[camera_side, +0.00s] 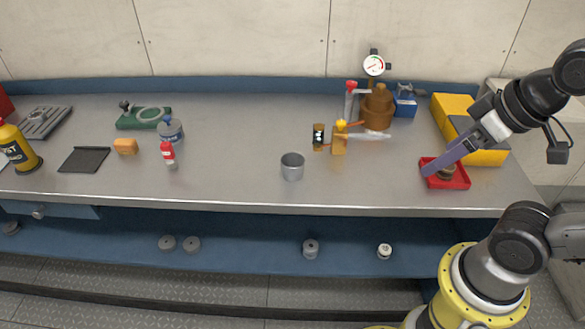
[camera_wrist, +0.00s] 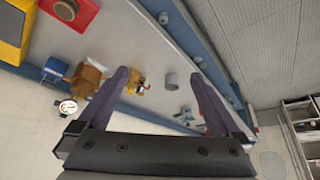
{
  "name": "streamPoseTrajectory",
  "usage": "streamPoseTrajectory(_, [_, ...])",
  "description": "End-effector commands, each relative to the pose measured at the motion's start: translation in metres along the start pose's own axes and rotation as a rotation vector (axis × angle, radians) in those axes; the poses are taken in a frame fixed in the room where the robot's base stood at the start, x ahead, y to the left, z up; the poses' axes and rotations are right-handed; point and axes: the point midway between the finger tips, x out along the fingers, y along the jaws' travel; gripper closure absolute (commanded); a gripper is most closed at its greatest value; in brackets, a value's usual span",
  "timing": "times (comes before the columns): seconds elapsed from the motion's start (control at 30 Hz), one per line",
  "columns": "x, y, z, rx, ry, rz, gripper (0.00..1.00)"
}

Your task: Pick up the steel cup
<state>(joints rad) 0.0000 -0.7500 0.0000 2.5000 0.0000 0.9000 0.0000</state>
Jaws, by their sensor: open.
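The steel cup (camera_side: 292,168) is a plain grey cylinder. It stands upright near the front edge of the bench, left of the orange and brown fittings. In the wrist view the cup (camera_wrist: 169,81) appears small and well beyond the fingers, between the two fingertips. My gripper (camera_side: 432,168) is far to the right of the cup and overlaps the red tray in the side view; its exact height is hard to tell. In the wrist view my gripper (camera_wrist: 160,74) has its fingers wide apart with nothing held between them.
A red tray (camera_side: 462,182) with a brown round thing is at right. A red-and-white bottle (camera_side: 168,154) stands left. Bench around the cup is clear.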

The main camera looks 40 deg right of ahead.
Motion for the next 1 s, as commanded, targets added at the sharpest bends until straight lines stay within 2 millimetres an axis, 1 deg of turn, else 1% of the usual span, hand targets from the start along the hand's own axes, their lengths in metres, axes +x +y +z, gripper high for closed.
streamPoseTrajectory(0.17, [0.000, 0.000, 0.000, 0.015, 0.000, 0.000, 0.00])
streamPoseTrajectory(0.3, [-0.001, 0.000, 0.002, 0.122, -0.011, 0.001, 0.00])
streamPoseTrajectory(0.37, [-0.008, 0.000, -0.005, 0.197, -0.001, 0.000, 0.00])
streamPoseTrajectory(0.43, [-0.017, 0.000, -0.018, 0.298, 0.011, -0.002, 0.00])
streamPoseTrajectory(0.57, [-0.029, -0.001, -0.051, 0.489, -0.003, -0.002, 0.00])
streamPoseTrajectory(0.6, [-0.030, -0.002, -0.064, 0.549, -0.013, -0.001, 0.00])
streamPoseTrajectory(0.73, [-0.029, -0.005, -0.105, 0.728, -0.056, 0.011, 0.00])
streamPoseTrajectory(0.87, [-0.016, -0.011, -0.150, 0.894, -0.111, 0.037, 0.00])
streamPoseTrajectory(0.9, [-0.009, -0.014, -0.164, 0.941, -0.131, 0.049, 0.00])
streamPoseTrajectory(0.97, [0.004, -0.018, -0.184, 1.007, -0.159, 0.067, 0.00])
streamPoseTrajectory(1.0, [0.014, -0.020, -0.196, 1.046, -0.179, 0.082, 0.00])
